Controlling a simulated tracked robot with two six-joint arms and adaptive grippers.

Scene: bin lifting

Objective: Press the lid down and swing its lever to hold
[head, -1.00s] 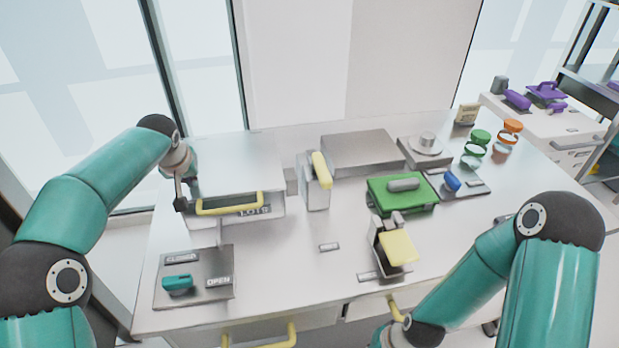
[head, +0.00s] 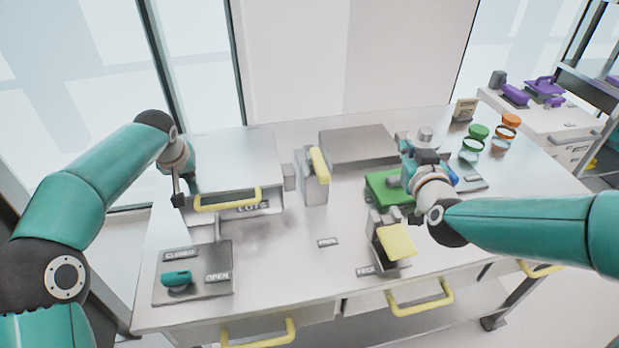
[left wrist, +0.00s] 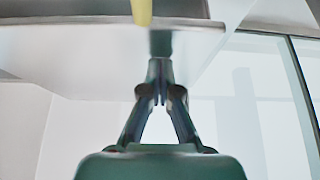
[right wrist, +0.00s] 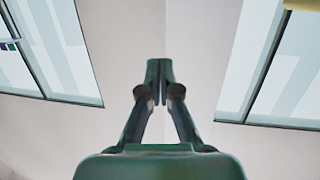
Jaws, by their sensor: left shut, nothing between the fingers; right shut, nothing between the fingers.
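The green lid (head: 382,189) lies right of the table's middle; my right gripper and wrist hide its grey handle and right part. A lever with a wide yellow pad (head: 397,241) stands in front of it, tilted toward the front edge, near a plate reading FREE (head: 367,271). Another small plate (head: 327,242) lies to its left, too small to read. My left gripper (head: 178,200) is shut and empty, beside the yellow handle (head: 228,200) of a silver box.
The silver box (head: 235,165) stands at the left, with a panel marked CLOSED and OPEN and a teal knob (head: 177,278) in front. A yellow-topped upright (head: 319,165) and grey block (head: 357,148) stand mid-table. Jars (head: 473,146) are at the back right.

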